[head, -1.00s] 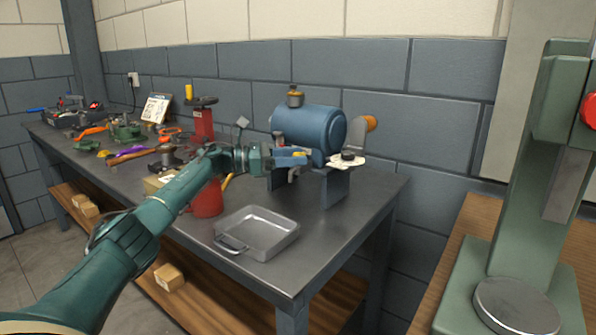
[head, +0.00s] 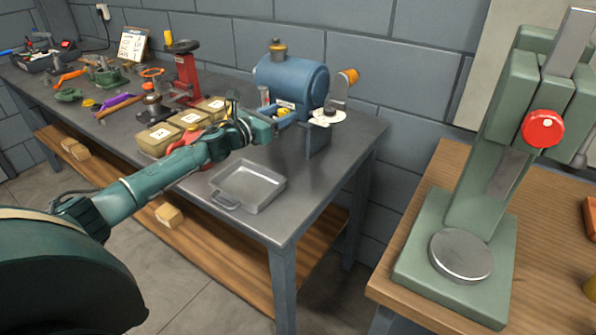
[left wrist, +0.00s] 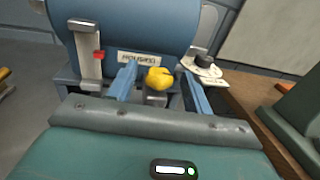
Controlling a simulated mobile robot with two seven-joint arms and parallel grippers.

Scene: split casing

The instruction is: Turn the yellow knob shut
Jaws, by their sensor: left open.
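The yellow knob (left wrist: 159,78) sits low on the front of the blue tank (left wrist: 120,25), just below a label plate, in the left wrist view. My left gripper (left wrist: 158,88) is open, with one blue finger to the left of the knob and one to the right. Gaps show between the knob and both fingers, so it is not held. In the head view the left gripper (head: 284,115) is at the front of the blue tank (head: 290,82), and the knob is hard to make out there. The right gripper is not seen.
A gauge with a red mark (left wrist: 90,55) stands left of the knob, and a white plate with a black knob (head: 328,117) to the right. A grey tray (head: 248,186) lies below my arm. A green press (head: 465,215) stands on a wooden bench at right.

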